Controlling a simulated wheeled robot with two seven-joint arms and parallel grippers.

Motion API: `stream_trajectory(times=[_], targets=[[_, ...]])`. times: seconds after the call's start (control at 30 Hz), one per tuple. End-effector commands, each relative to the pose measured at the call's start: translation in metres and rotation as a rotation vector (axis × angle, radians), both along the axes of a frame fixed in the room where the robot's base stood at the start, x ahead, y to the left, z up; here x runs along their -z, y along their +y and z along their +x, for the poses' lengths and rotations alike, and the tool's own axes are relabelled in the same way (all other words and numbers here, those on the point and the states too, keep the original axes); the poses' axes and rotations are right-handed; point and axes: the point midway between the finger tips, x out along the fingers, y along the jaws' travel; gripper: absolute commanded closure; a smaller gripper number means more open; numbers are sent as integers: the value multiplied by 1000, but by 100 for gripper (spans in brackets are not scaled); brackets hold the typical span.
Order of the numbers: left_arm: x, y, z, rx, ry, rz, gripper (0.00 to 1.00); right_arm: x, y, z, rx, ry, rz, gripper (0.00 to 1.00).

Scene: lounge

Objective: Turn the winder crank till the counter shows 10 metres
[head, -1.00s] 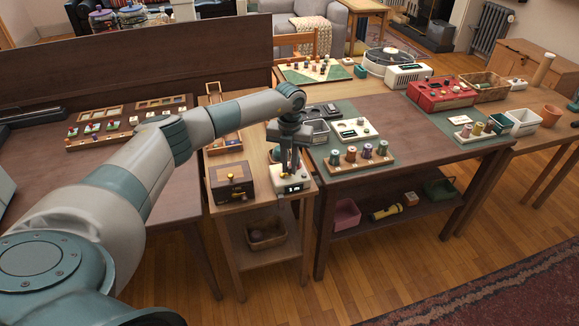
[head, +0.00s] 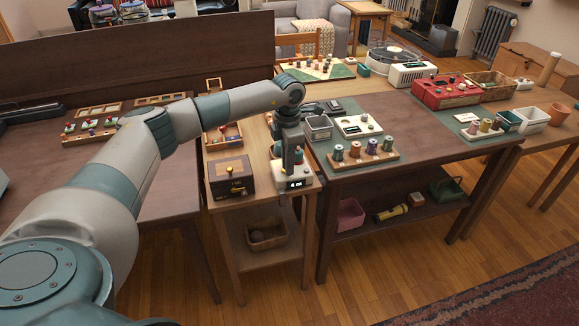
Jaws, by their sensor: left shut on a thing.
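The winder (head: 294,177) is a small white box at the front right of the narrow wooden table. A dark counter window (head: 299,184) with lit digits is on its front; the digits are too small to read. My left gripper (head: 292,170) points down over the winder and is shut at its top, on the crank. The crank itself is mostly hidden behind the fingers. My right gripper is not in view.
A dark brown box (head: 231,177) with a yellow knob stands close to the left of the winder. A wooden rack of thread spools (head: 362,158) is to the right on the larger table. A basket (head: 266,236) sits on the shelf below.

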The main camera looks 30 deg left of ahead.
Motion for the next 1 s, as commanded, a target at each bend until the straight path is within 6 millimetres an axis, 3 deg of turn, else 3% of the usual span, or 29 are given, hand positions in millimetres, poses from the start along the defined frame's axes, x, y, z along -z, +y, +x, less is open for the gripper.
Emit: stream_trajectory(times=[0.6,1.0], targets=[[0,9,-9,545,-3,1,100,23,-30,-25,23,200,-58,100],[-2,11,-11,690,-4,0,100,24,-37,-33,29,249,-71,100]])
